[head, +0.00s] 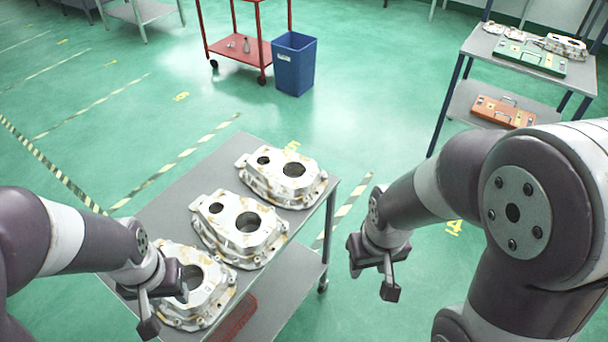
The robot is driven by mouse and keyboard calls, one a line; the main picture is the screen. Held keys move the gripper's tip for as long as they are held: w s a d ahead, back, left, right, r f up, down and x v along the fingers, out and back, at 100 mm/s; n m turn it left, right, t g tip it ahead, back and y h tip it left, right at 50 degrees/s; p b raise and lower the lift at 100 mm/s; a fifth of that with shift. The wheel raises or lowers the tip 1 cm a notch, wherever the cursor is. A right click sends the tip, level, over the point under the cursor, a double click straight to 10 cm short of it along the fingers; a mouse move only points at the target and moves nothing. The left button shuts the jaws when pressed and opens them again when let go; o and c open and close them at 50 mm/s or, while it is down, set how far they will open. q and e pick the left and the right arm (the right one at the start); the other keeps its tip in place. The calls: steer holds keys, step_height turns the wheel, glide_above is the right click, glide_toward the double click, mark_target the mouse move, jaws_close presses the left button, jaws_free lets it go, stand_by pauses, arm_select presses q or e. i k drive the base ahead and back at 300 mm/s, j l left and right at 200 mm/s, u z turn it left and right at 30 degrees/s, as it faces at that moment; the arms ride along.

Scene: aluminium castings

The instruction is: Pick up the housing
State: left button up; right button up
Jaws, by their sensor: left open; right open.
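Three pale aluminium housings with brownish stains lie in a row on a grey table. The far housing (282,178) and the middle housing (239,229) show in full, each with a large and a small round hole. The near housing (196,287) is partly hidden by my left arm. My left gripper (166,302) is open, over the left side of the near housing; I cannot tell whether it touches it. My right gripper (372,274) is open and empty, off the table's right side above the green floor.
The grey table (183,197) has a lower shelf holding a red object (233,318). A blue bin (294,66) and a red cart (236,48) stand behind. A grey rack (480,44) at the back right holds more castings, a green case (530,57) and an orange case (503,111).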

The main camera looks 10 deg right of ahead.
mark_target(267, 172)
steer(key=i+l+z, duration=0.15)
steer(key=i+l, duration=1.05)
steer(key=i, duration=0.15)
